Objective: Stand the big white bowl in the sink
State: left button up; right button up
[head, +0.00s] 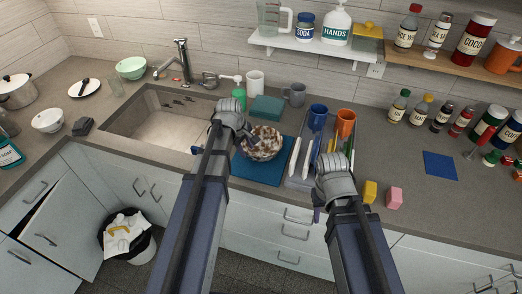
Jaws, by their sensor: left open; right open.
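A large round bowl (262,143), white with brown stains, sits on a blue mat (258,173) on the counter, right of the sink. The sink (150,125) is an empty-looking recessed basin, partly covered by my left arm. My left gripper (228,125) is open, just left of the stained bowl and over the sink's right end; whether it touches the bowl is unclear. My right gripper (325,190) is open near the front counter edge, in front of the dish rack, with its fingers partly hidden. A smaller white bowl (48,121) stands left of the sink.
A faucet (183,62) rises behind the sink. A dish rack (309,155) with plates and cups stands right of the stained bowl. A green bottle (239,97), mugs and a teal block (266,108) stand behind it. Yellow (370,191) and pink (393,197) blocks lie at right.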

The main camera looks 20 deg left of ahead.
aim_at(249, 156)
pick_arm(q)
jog(key=b+x, duration=0.3)
jog(key=x, duration=0.1)
jog(key=shift+d+f+b, duration=0.15)
jog(key=shift+f+b, duration=0.15)
jog(key=shift+b, duration=0.05)
jog(key=shift+r, duration=0.1)
grip_shut()
jog(key=shift+s, duration=0.1)
dwell(0.9)
